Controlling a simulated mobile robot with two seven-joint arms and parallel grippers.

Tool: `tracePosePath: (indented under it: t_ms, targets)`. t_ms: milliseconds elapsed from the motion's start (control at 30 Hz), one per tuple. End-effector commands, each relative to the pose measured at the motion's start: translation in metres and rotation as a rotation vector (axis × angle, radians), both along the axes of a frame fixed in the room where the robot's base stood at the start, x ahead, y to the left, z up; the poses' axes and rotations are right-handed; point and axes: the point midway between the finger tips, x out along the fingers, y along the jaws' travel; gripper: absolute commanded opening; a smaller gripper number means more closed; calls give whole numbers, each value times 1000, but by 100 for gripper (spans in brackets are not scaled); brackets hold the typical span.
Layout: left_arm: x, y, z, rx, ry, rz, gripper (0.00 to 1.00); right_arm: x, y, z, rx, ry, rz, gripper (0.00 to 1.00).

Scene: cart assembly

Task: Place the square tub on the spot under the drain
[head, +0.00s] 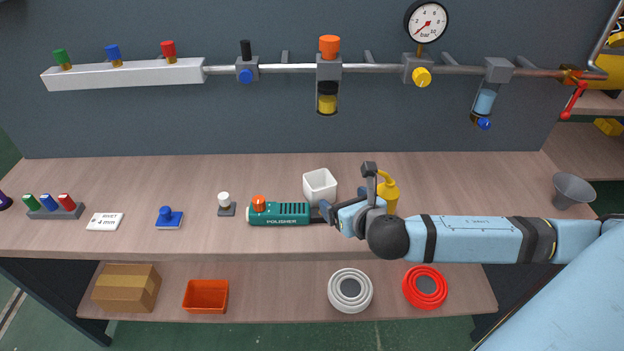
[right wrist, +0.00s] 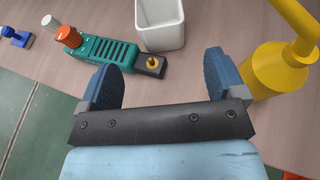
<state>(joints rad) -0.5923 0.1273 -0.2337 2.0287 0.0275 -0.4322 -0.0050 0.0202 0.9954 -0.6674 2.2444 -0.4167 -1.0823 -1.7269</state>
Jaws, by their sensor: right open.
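The white square tub (head: 319,187) stands upright and empty on the workbench, behind the polisher's tip. It also shows at the top of the right wrist view (right wrist: 160,30), beyond the fingers. My right gripper (right wrist: 163,70) is open, with nothing between its fingers; the tub is ahead and apart from them. No marked spot is clear. My left gripper is out of view.
A green polisher (head: 279,214) lies left of the gripper, and a yellow can (head: 388,190) stands close at its right. A grey funnel (head: 572,190) is at the bench's right end. The bench between can and funnel looks clear behind my arm.

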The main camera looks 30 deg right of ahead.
Motion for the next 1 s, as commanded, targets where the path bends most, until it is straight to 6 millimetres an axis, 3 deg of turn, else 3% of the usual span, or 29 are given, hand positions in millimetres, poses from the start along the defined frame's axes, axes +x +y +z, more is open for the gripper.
tracePosePath:
  t_ms: [400,667,1000]
  targets:
    - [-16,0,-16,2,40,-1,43,65,-10,-28,1,-1,-3,89]
    - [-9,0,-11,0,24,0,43,83,-13,-37,1,0,-2,89]
    - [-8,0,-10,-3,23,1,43,121,-18,-57,1,0,0,89]
